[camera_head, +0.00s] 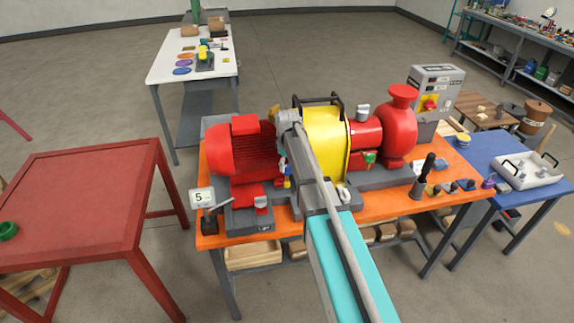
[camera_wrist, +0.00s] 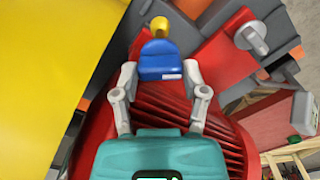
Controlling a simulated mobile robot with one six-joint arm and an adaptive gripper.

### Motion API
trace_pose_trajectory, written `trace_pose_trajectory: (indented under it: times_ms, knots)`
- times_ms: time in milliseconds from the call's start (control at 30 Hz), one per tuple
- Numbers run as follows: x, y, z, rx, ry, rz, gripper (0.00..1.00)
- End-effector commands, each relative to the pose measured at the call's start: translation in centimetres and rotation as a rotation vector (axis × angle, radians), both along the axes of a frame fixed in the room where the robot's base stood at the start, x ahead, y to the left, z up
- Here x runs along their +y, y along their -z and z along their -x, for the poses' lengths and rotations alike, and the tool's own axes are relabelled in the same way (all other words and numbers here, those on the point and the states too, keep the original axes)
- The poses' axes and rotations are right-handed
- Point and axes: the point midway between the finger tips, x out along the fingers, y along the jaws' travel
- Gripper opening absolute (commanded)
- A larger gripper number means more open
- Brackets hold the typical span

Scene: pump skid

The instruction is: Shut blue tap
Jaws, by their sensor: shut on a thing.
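The blue tap (camera_wrist: 161,62) is in the middle of the wrist view, with a yellow part (camera_wrist: 160,27) just beyond it. My gripper (camera_wrist: 160,72) has a grey finger on each side of the blue tap and is shut on it. In the head view my gripper (camera_head: 283,163) is in the narrow space between the red motor and the yellow guard. The tap's exact angle is hard to tell.
The red ribbed motor (camera_head: 240,152) and the yellow guard (camera_head: 326,130) stand close on either side of my gripper. A red pump (camera_head: 400,130) stands to the right on the orange bench (camera_head: 400,208). A red table (camera_head: 85,190) is at left, with open floor between.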

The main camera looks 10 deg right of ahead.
Motion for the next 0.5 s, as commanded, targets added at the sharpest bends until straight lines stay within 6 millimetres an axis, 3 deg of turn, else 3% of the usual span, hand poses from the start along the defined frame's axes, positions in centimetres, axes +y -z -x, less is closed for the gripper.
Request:
trace_pose_trajectory:
  times_ms: [500]
  knots:
    - [-0.01, 0.01, 0.02, 0.001, 0.113, -0.001, 0.09]
